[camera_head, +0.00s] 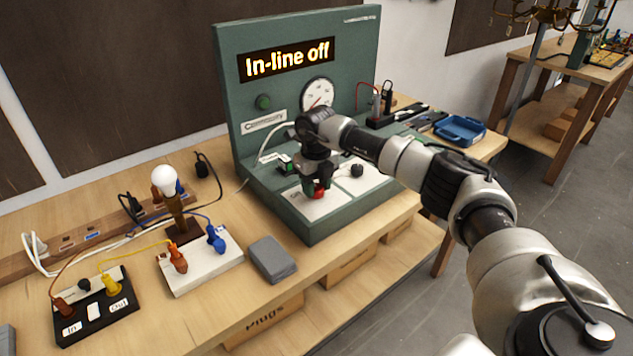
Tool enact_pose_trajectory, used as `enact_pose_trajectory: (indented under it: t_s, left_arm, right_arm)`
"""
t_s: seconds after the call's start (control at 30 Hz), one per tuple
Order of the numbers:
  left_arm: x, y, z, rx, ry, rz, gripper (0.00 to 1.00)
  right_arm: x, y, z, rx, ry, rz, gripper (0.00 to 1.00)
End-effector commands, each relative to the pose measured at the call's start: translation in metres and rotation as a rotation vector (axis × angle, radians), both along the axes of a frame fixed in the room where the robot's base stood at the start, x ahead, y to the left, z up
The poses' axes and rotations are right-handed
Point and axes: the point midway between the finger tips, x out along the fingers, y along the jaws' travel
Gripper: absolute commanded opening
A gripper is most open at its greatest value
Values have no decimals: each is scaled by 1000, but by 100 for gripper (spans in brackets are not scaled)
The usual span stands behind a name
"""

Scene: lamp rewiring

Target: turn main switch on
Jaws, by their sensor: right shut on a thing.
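The green test station (228,85) stands on the workbench, and its lit display (287,60) reads "In-line off". My right gripper (318,188) points down over a white panel (305,207) on the station's base. It is shut on a small red part (320,193) at that panel, mostly hidden by the fingers. I cannot tell for certain whether this red part is the main switch. A black round knob (357,170) sits on the panel to its right. My left gripper is not in view.
A lamp with a white bulb (165,181), a white terminal block (205,268), a black in/out block (98,312) and a grey box (272,260) stand left of the station, with loose wires among them. A blue tray (460,130) lies to the right.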

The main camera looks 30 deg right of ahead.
Motion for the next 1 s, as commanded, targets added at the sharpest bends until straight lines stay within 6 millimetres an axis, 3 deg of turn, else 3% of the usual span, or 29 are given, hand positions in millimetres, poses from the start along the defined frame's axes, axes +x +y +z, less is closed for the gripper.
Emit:
enact_pose_trajectory:
  t_s: [0.5,1.0]
  left_arm:
    - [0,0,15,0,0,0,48]
    - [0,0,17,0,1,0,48]
  right_arm:
    - [1,-1,3,0,-4,-398,16]
    - [1,-1,3,1,-6,-510,16]
